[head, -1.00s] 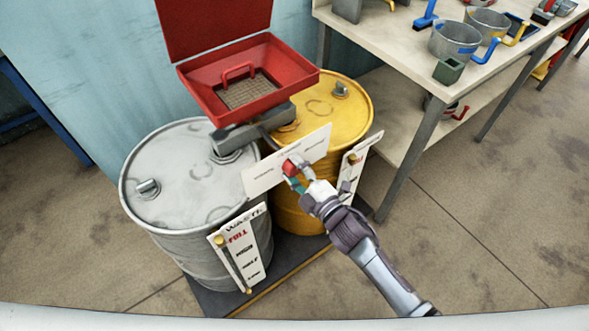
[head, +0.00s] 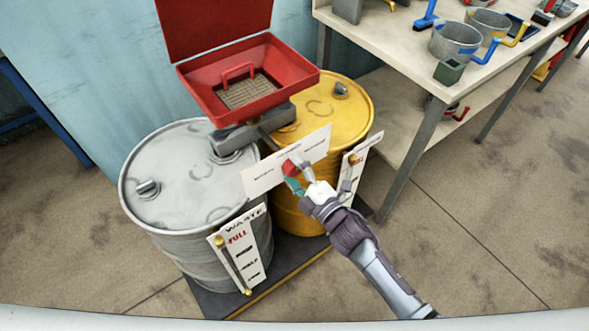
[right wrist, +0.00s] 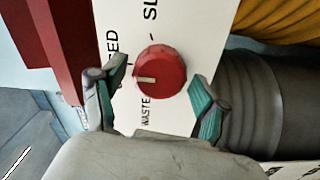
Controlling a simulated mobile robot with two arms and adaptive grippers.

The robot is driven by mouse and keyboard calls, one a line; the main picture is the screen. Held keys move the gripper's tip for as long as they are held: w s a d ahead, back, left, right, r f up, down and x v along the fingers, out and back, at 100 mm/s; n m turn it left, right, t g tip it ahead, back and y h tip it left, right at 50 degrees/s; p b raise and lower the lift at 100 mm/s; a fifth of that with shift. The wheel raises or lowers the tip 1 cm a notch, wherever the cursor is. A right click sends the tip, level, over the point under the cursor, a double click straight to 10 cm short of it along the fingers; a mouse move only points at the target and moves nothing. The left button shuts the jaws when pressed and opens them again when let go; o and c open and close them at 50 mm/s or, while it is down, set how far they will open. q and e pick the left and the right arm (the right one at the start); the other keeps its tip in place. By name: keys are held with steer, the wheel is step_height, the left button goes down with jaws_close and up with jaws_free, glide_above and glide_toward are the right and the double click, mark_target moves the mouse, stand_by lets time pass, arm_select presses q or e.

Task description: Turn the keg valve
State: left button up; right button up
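The keg valve's red round knob (head: 290,168) sits on a white label plate (head: 262,180) in front of the two drums. My right gripper (head: 302,180) is at the plate. In the right wrist view its green-padded fingers (right wrist: 157,92) are apart, one on each side of the knob, with visible gaps to it. My left gripper is not in view.
A silver drum (head: 180,185) and a yellow drum (head: 350,100) stand on a dark pallet (head: 285,268), with gauge boards in front. A red open funnel (head: 215,85) sits above them. A workbench (head: 385,40) with several pots and tools is at right. The floor at right is clear.

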steer(key=shift+d, duration=0.1)
steer(key=v, duration=1.2)
stand_by(0.4)
